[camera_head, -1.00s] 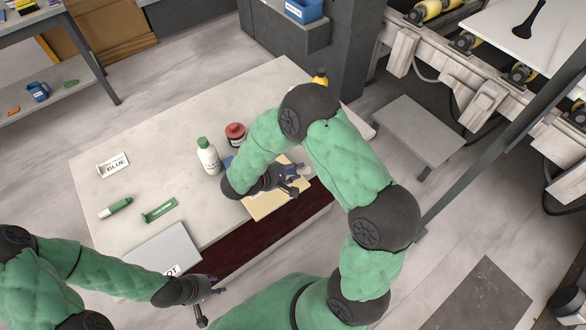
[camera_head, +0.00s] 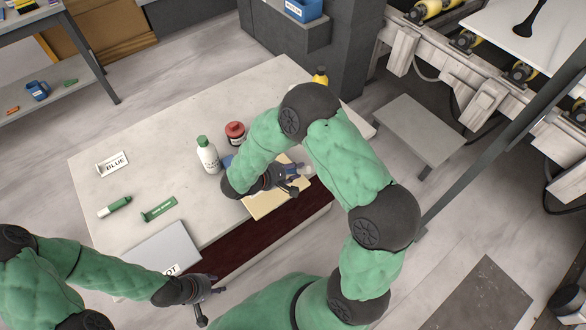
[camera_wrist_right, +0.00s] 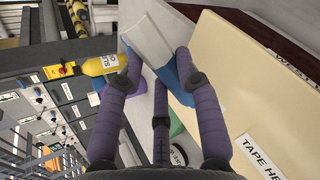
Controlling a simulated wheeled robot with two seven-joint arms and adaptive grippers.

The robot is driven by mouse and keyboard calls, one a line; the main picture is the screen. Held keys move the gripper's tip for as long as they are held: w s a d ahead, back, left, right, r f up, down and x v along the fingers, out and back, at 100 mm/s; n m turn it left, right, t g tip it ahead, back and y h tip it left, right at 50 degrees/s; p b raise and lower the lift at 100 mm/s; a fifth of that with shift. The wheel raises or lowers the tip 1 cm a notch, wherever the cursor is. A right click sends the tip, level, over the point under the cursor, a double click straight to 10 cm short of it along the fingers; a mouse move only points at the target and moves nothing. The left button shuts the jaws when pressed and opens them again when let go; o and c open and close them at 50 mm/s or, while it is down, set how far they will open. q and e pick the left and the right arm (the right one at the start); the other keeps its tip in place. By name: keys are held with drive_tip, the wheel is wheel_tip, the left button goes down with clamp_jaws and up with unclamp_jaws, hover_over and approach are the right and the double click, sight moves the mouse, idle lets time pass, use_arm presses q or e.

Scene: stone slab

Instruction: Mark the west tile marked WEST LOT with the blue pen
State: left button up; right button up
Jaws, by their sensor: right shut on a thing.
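My right gripper (camera_head: 296,180) is above the beige tile (camera_head: 262,207) at the table's front right. In the right wrist view it (camera_wrist_right: 160,75) is shut on a white and blue thing, apparently the blue pen (camera_wrist_right: 150,38); the fingers hide part of it. A grey tile (camera_head: 160,250) lies at the table's front left. Its label shows only "OT"; my left arm covers the rest, so I cannot read whether it says WEST LOT. My left gripper (camera_head: 212,304) is empty at the front edge, its fingertips apart.
On the table (camera_head: 170,135) are a white "BLUE" holder (camera_head: 113,164), a green-capped pen (camera_head: 115,207), a green holder (camera_head: 159,208), a white bottle (camera_head: 208,156) and a red-topped jar (camera_head: 235,133). The beige tile's label in the wrist view begins "TAPE HE" (camera_wrist_right: 260,157).

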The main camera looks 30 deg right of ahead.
drive_tip(key=shift+f+b, duration=0.35)
drive_tip(key=shift+b, duration=0.1)
idle(1.6)
drive_tip(key=shift+s+d+b, duration=0.4)
drive_tip(key=shift+s+d, duration=0.15)
drive_tip(key=shift+s, duration=0.2)
drive_tip(key=shift+s+d+b, duration=0.4)
drive_tip(key=shift+s+d, duration=0.1)
drive_tip(key=shift+s, duration=0.2)
idle(3.0)
drive_tip(key=shift+r, duration=0.2)
drive_tip(key=shift+r+p, duration=2.35)
drive_tip(key=shift+r, duration=1.1)
drive_tip(key=shift+f, duration=0.1)
